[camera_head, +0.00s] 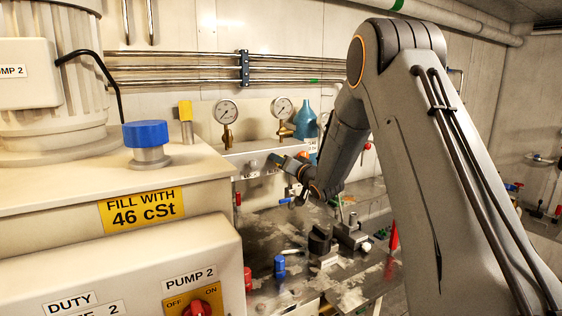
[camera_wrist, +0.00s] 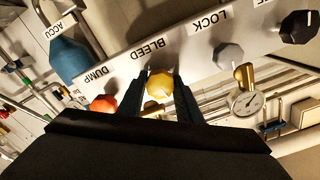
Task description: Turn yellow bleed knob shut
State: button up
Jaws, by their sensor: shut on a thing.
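The yellow bleed knob (camera_wrist: 160,85) sits on a pale panel under the label BLEED in the wrist view. My gripper (camera_wrist: 160,97) has one dark finger on each side of the knob and is shut on it. In the head view my gripper (camera_head: 275,160) reaches the panel below the gauges from the right. The yellow knob cannot be made out there. The knob's turn angle cannot be told from these frames.
An orange-red DUMP knob (camera_wrist: 103,103) and a grey LOCK knob (camera_wrist: 228,55) flank the yellow one. A black knob (camera_wrist: 300,27) is farther right. A gauge (camera_wrist: 247,103) and a blue bottle-shaped vessel (camera_wrist: 68,60) are nearby. A cluttered bench (camera_head: 345,285) lies below my arm.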

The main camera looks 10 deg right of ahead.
jog(key=shift+d+m, duration=0.1)
jog(key=shift+m, duration=1)
jog(key=o, duration=1)
jog(key=shift+o, duration=0.2)
jog(key=b+v, duration=0.1)
jog(key=v, duration=0.6)
jog(key=shift+s+d+b, duration=0.15)
jog(key=shift+s+b, duration=0.15)
jog(key=shift+s, duration=0.05)
